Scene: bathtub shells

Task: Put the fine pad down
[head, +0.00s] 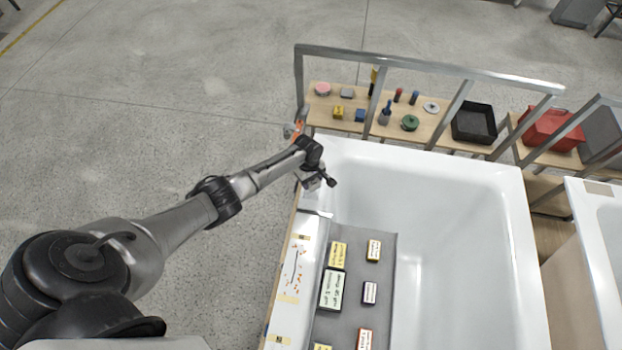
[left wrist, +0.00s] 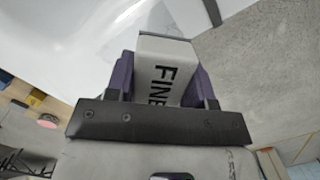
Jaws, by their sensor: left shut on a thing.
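My left gripper (head: 320,182) is over the near-left corner of the white bathtub's far end, above the rim. In the left wrist view it is shut on the fine pad (left wrist: 165,72), a pale block lettered FINE with dark purple on both sides. The pad's lower part is hidden by the gripper's dark bar. In the head view the pad is too small to make out clearly. A grey mat (head: 345,322) lies across the tub's left side, with several labelled blocks on it, including a yellow one (head: 338,255) and a larger pale green one (head: 332,290). My right gripper is not in view.
The bathtub (head: 460,230) is open and empty right of the mat. A marked white strip (head: 293,265) runs along its left rim. Behind it, a metal rail (head: 430,66) stands before a wooden shelf with small tools and a black tray (head: 474,123). A second tub stands right.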

